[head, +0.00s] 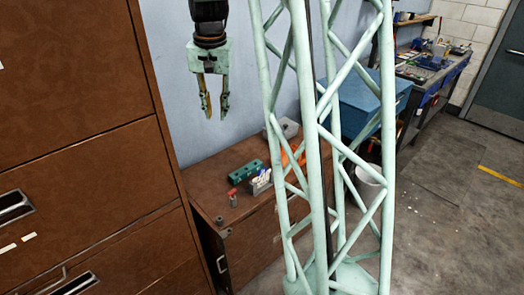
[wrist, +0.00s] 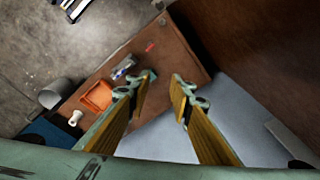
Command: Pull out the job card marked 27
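A small holder with upright white cards (head: 260,182) stands on the brown cabinet top (head: 208,190). A pale, card-like item (wrist: 123,68) on the same top shows in the wrist view, partly beside my left finger. The cards are too small for me to read any number, so I cannot tell which is 27. My gripper (head: 214,108) hangs well above the cabinet top, pointing down, with its fingers apart and nothing between them.
Near the cards are a green block (head: 246,171), a small red item (head: 232,198) and an orange tray (wrist: 97,97). A pale green lattice mast (head: 320,150) crosses the head view and hides part of the cabinet top. Tall brown drawers (head: 75,95) stand at left.

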